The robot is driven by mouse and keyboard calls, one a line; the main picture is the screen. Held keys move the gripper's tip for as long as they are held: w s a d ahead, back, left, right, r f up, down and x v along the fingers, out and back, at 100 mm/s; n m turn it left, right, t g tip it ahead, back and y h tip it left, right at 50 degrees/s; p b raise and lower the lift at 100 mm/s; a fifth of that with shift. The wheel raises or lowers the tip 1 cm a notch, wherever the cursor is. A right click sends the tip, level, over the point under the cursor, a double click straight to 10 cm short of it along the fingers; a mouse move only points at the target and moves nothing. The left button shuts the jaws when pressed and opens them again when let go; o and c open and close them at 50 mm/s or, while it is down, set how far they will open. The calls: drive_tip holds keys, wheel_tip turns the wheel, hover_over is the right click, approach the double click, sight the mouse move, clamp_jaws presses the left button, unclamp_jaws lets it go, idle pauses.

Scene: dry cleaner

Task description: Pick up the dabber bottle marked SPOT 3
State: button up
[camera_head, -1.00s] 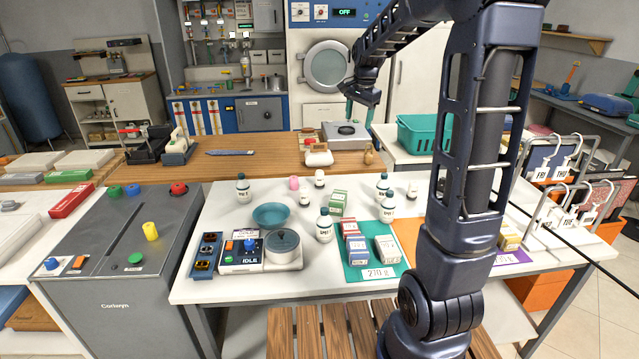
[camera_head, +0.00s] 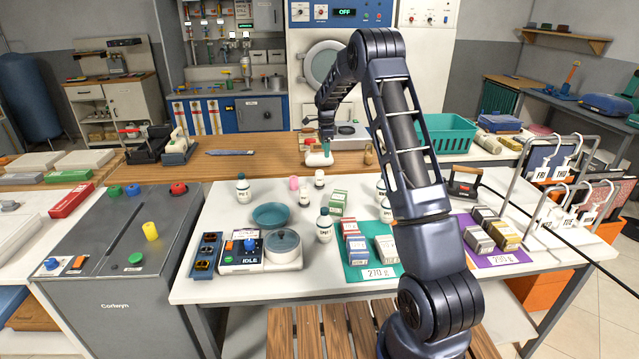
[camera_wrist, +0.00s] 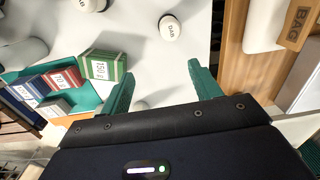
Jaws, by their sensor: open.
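Several white dabber bottles with dark caps stand upright on the white table. In the head view one is at the back left (camera_head: 243,190), one near the middle (camera_head: 324,228) and others are partly behind my arm, such as the one at right (camera_head: 386,211). Their SPOT numbers are too small to read, so I cannot tell which is SPOT 3. My gripper (camera_head: 327,137) is beyond the table's back edge, apart from these bottles. In the wrist view my gripper (camera_wrist: 160,76) is open and empty, its green fingers spread over the white tabletop.
Two small white containers (camera_head: 319,179) (camera_head: 305,196) stand at the back of the table. A teal bowl (camera_head: 271,215) and a grey-lidded pot (camera_head: 284,246) are at left. Boxes stand on the teal mat (camera_head: 372,273) and purple mat (camera_head: 492,261). A green basket (camera_head: 447,137) is behind.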

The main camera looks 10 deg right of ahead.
drive_tip(key=m, duration=0.1)
approach(319, 178)
drive_tip(key=shift+w+d+f, duration=0.1)
drive_tip(key=shift+w+d, duration=0.1)
drive_tip(key=shift+w, duration=0.4)
drive_tip(key=shift+w+d+f, duration=0.1)
drive_tip(key=shift+w+d, duration=0.1)
drive_tip(key=shift+w, duration=0.35)
drive_tip(key=shift+m, duration=0.3)
drive_tip(key=shift+a+f, duration=0.15)
drive_tip(key=shift+f, duration=2.55)
drive_tip(key=shift+a+f, duration=0.15)
drive_tip(key=shift+f, duration=2.55)
drive_tip(key=c, duration=1.1)
